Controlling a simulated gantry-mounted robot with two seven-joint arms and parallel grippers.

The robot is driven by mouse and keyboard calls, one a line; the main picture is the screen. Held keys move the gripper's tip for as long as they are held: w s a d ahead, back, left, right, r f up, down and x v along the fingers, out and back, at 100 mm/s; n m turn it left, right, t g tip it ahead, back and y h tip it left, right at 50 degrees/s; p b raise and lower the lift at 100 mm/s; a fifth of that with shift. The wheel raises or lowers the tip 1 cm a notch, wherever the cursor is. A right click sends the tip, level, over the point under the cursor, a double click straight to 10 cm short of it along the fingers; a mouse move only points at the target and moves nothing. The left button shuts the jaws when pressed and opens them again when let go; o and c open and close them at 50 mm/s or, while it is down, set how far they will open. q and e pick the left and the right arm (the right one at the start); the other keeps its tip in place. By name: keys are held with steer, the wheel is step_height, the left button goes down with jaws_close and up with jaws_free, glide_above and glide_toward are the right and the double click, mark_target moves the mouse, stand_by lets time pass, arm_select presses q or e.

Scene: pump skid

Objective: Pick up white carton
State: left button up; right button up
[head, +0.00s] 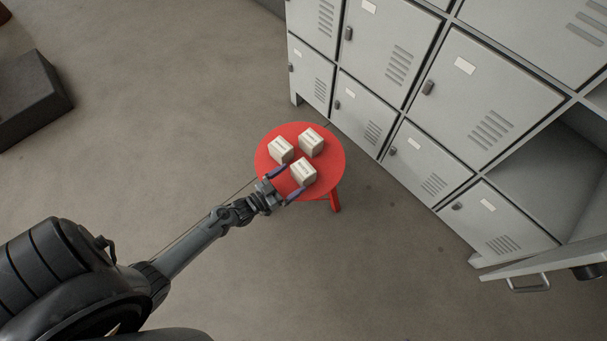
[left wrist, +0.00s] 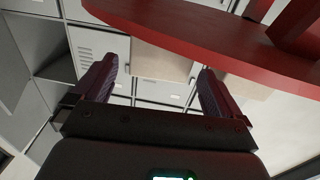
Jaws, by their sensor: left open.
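Three white cartons sit on a round red stool (head: 328,181): one at the left (head: 281,150), one at the back right (head: 312,141), and one nearest my arm (head: 303,171). My left gripper (head: 287,184) is open at the stool's near-left edge. Its two purple fingers point at the nearest carton, one toward each side of it; contact cannot be told. In the left wrist view the picture looks upside down. A beige carton face (left wrist: 160,60) shows between the open fingers (left wrist: 155,82), below the red stool edge (left wrist: 205,38). My right gripper is not in view.
Grey lockers (head: 395,90) stand behind and right of the stool. One compartment (head: 535,165) is open, and a door (head: 545,267) sticks out at the lower right. A dark block (head: 30,97) lies at the far left. The floor left of the stool is clear.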

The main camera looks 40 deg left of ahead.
mark_target(303, 171)
arm_select(q)
steer(key=shift+w+d, duration=0.15)
steer(key=shift+w, duration=0.35)
steer(key=shift+w+f+b, duration=0.1)
steer(key=shift+w+b, duration=0.1)
steer(key=shift+b, duration=0.15)
steer(key=w+b, duration=0.1)
steer(key=w, duration=0.1)
steer(key=w+b, duration=0.1)
steer(key=w, duration=0.1)
steer(key=shift+d+b, duration=0.3)
steer(key=shift+b, duration=0.05)
steer(key=shift+w+d, duration=0.1)
steer(key=shift+w, duration=0.3)
steer(key=shift+s, duration=0.15)
steer(key=shift+c, duration=0.8)
steer(key=shift+r, duration=0.2)
steer(key=c, duration=0.9)
